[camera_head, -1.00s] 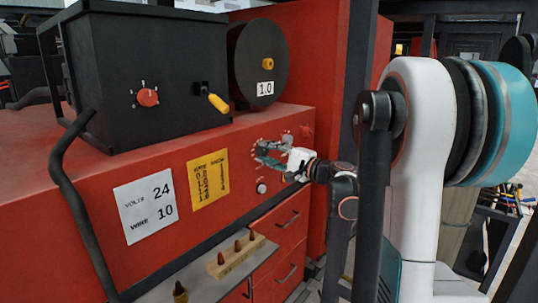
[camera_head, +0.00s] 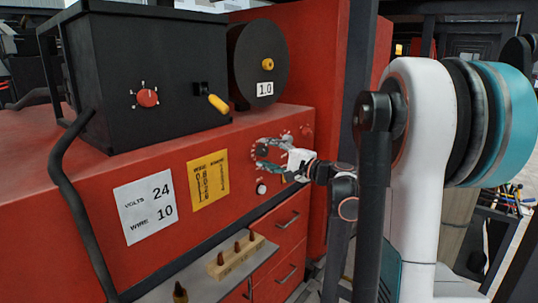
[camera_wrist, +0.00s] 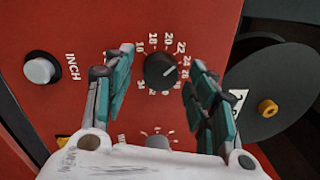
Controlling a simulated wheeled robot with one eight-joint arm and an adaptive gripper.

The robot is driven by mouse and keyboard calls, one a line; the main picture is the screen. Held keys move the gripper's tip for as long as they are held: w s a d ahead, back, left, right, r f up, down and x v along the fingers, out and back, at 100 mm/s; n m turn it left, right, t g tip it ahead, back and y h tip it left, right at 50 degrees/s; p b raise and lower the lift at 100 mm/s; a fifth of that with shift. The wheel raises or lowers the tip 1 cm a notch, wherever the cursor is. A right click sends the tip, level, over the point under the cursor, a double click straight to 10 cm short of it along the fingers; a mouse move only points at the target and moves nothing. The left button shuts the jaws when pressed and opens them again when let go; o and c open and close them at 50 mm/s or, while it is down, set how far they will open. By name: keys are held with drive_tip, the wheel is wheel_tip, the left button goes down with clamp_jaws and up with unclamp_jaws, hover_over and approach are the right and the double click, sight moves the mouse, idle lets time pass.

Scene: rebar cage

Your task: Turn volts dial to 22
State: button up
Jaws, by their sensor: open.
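The volts dial (camera_wrist: 160,71) is a black round knob on a red panel, ringed by white numbers including 16, 18, 20 and 22. Its white line points up and right, toward the marks just past 22 in the wrist view. My gripper (camera_wrist: 158,76) is open, with one teal-padded finger on each side of the dial. Gaps show between the pads and the knob. In the head view, my gripper (camera_head: 277,158) is at the panel and partly covers the dial (camera_head: 262,151).
A grey knob (camera_wrist: 158,142) sits beside the dial, partly between my fingers. A white INCH button (camera_wrist: 39,70) and a black wire spool (camera_wrist: 275,95) lie to the sides. A white card (camera_head: 150,205) reads VOLTS 24, WIRE 10. A black box (camera_head: 150,80) stands on top.

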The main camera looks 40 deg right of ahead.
drive_tip(key=shift+s, duration=0.1)
drive_tip(key=v, duration=1.1)
drive_tip(key=shift+s, duration=0.4)
